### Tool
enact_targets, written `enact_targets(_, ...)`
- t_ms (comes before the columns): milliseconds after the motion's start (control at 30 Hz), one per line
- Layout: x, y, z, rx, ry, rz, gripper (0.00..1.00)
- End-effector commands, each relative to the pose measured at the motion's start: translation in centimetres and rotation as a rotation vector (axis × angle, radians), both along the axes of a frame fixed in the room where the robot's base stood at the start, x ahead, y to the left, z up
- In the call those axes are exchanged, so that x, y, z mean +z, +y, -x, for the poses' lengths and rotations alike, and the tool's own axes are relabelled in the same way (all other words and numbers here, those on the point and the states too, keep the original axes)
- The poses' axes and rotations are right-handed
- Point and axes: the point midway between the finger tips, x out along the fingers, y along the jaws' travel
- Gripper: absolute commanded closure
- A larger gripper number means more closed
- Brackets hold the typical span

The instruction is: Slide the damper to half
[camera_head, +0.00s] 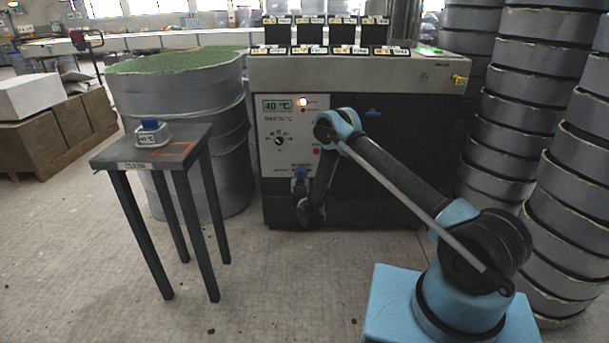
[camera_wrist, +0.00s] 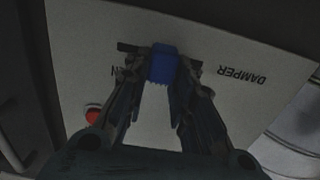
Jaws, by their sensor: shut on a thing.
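The damper knob is a small blue block (camera_wrist: 162,63) on a pale panel, on a dark horizontal slot. In the wrist view my gripper (camera_wrist: 162,72) has its two dark fingers closed on both sides of the knob. The word DAMPER (camera_wrist: 242,75) is printed to the right of it, upside down. Other lettering at the left is mostly hidden by a finger. In the head view the blue knob (camera_head: 300,170) shows low on the oven's front panel, and my gripper (camera_head: 301,183) reaches it from below. The knob's exact place along the slot is hard to tell.
The oven's pale panel (camera_head: 277,155) bears a 40 °C display, a dial and a red button (camera_wrist: 93,115). A small dark table (camera_head: 185,148) with a blue-and-grey object (camera_head: 152,134) stands to the left. Stacked grey moulds (camera_head: 520,110) stand at the right.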

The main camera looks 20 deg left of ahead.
Motion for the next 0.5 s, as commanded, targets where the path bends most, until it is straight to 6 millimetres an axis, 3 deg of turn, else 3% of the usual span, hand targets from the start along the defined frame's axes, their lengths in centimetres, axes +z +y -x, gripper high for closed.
enact_targets(333,0.06,0.93,0.56,0.013,-0.001,0.001,1.00)
enact_targets(367,0.06,0.96,0.57,0.013,-0.001,0.001,0.75)
enact_targets(400,0.06,0.98,0.59,0.014,-0.001,0.001,0.66)
enact_targets(433,0.06,1.00,0.61,0.014,-0.001,0.001,0.59)
enact_targets(500,0.05,1.07,0.70,0.015,-0.001,0.001,0.57)
